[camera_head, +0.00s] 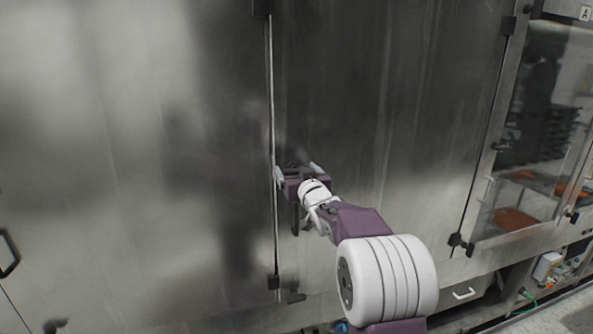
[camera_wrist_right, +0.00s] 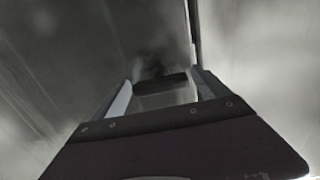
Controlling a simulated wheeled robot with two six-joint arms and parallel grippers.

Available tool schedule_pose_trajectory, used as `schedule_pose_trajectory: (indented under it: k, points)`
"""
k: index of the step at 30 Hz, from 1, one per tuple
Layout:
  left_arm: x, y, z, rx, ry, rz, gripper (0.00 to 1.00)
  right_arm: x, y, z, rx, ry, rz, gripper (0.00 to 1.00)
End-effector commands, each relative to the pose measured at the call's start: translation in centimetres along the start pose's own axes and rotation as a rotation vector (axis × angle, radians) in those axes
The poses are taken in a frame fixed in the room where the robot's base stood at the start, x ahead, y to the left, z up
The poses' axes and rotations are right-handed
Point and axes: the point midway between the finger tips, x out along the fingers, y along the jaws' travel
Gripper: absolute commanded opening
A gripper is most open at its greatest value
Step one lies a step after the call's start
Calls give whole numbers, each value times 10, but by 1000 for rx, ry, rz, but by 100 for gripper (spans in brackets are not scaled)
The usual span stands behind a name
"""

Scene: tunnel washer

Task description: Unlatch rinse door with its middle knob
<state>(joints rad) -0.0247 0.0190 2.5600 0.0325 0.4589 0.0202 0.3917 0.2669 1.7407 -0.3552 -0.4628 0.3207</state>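The rinse door appears to be the large steel panel (camera_head: 400,90) right of the vertical seam in the head view. My right gripper (camera_head: 297,170) is at the door's left edge, by the seam, at mid-height. Its two pale fingers are spread apart. In the right wrist view, a dark bar-like piece, likely the middle knob (camera_wrist_right: 161,84), lies between the open fingers (camera_wrist_right: 163,77). I see a gap on both sides of it, and cannot tell whether either finger touches it. In the head view the gripper mostly hides this spot. My left gripper is not in view.
Hinges (camera_head: 455,240) are on the panel's right edge. A glazed door (camera_head: 540,130) stands further right. A dark handle (camera_head: 8,253) is at far left. The left steel panel (camera_head: 120,130) is otherwise clear.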

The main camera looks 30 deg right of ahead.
Motion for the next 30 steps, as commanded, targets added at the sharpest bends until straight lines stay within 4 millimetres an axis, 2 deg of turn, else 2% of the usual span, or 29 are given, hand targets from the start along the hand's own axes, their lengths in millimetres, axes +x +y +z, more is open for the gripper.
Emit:
schedule_pose_trajectory:
  k: [1,6,17,30]
  points:
    - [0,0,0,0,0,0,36,0,0,0,0,0,0,71]
    - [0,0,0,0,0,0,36,0,0,0,0,-1,0,25]
    - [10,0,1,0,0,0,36,0,0,2,-71,1,0,25]
    - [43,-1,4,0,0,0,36,0,0,4,-438,1,1,25]
